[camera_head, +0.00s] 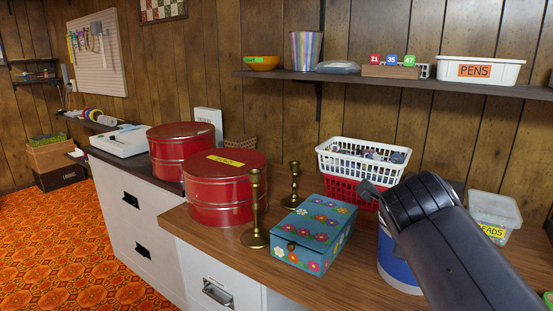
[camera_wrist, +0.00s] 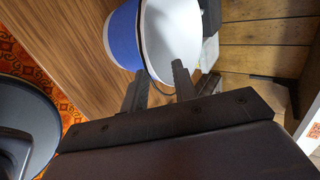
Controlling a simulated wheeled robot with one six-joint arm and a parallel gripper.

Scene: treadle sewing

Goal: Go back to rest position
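The task names no object apart from my own arm. My arm reaches in from the lower right of the head view, over the wooden counter (camera_head: 262,262). In the head view this blue container (camera_head: 390,268) is partly hidden behind my arm.
A flowered box (camera_head: 315,232), two brass candlesticks (camera_head: 256,205), red tins (camera_head: 222,200) and a white-and-red basket pair (camera_head: 340,165) crowd the counter left of my arm. A beads tub (camera_head: 494,212) stands right of it. A wall shelf (camera_head: 400,82) runs above.

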